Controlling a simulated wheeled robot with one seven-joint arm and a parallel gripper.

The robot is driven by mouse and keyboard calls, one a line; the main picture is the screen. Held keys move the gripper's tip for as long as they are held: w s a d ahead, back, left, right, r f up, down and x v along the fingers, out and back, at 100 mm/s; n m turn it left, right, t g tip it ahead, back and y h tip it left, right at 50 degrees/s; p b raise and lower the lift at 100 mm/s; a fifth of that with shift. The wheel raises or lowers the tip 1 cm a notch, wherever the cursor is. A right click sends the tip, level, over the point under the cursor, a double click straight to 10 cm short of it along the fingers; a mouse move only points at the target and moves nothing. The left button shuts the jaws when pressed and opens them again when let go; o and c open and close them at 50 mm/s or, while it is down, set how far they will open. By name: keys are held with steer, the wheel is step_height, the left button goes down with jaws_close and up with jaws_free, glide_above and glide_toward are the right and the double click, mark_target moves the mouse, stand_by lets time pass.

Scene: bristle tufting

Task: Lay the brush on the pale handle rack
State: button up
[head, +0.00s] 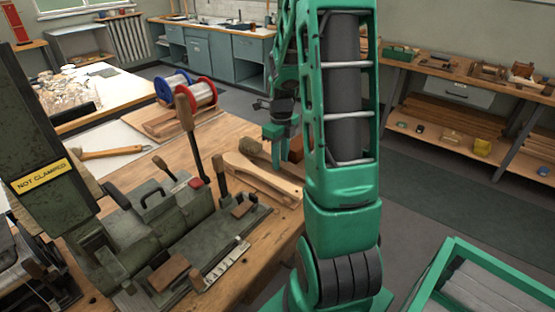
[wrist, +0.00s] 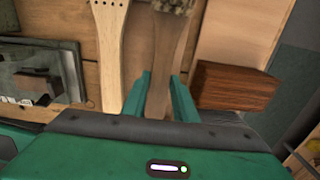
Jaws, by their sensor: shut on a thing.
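The brush shows in the wrist view, with its wooden handle (wrist: 160,78) between my two green fingers and its grey-brown bristle head (wrist: 173,6) at the top edge. My gripper (wrist: 158,92) is shut on the handle. In the head view the bristle head (head: 251,147) is over the bench, left of my gripper (head: 275,131); my arm hides part of the handle. A pale wooden handle with small holes (wrist: 108,40) lies beside the brush, and shows in the head view (head: 262,178). I cannot tell which pale piece is the handle rack.
A green machine (head: 160,215) with upright levers stands at the bench's near left. A brown block (wrist: 235,85) is right of my fingers. Red and blue spools (head: 187,90) sit at the back. A pale board (head: 120,135) carries a wooden-handled tool (head: 112,152).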

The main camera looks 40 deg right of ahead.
steer(key=o, duration=1.1)
step_height(320, 180, up, 11)
steer(key=s+a+r+n, duration=0.1)
steer(key=s+a+n, duration=0.6)
steer(key=s+n, duration=0.4)
steer(key=s+a+n, duration=0.6)
steer(key=s+n, duration=0.5)
steer(key=n, duration=0.6)
steer(key=shift+s+a+r, duration=0.15)
steer(key=shift+a+r, duration=0.2)
